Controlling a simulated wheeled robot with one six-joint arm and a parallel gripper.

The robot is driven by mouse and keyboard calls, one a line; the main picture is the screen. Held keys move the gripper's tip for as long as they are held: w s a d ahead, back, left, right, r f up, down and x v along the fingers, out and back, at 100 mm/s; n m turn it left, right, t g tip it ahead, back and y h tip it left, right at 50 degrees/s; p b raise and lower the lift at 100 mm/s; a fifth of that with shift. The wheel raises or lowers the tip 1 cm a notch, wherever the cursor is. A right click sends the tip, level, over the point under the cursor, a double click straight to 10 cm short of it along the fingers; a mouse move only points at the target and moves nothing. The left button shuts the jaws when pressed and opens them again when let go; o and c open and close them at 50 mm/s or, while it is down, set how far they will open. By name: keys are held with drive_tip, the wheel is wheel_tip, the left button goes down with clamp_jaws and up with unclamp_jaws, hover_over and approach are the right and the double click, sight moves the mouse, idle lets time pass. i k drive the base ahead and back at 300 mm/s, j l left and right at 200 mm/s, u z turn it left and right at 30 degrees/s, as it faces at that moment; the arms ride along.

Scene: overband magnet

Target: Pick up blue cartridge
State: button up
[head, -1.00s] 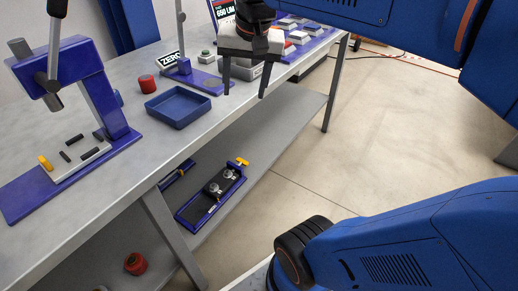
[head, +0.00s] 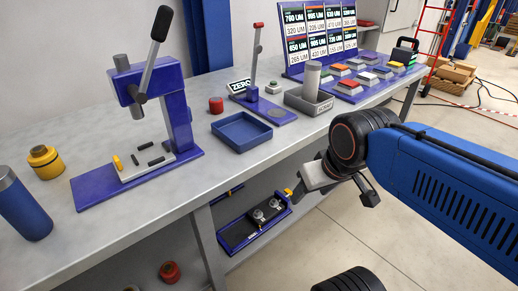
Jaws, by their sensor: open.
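A blue cylinder with a grey top (head: 25,207), the only thing here that looks like a blue cartridge, stands on the grey workbench (head: 150,225) at the far left of the head view. It is partly cut off by the picture's left edge. My gripper (head: 338,188) is open and empty. It hangs in front of the bench's front edge, right of the middle of the picture and far to the right of the blue cylinder.
A blue arbor press (head: 182,105) stands between cylinder and gripper. A yellow round part (head: 45,162) stands behind the cylinder. A blue tray (head: 241,132), red part (head: 216,105) and grey scrap bin (head: 308,101) lie farther right. A lower shelf holds a blue fixture (head: 255,222).

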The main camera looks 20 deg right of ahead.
sight(19, 208)
drive_tip(key=u, duration=1.45)
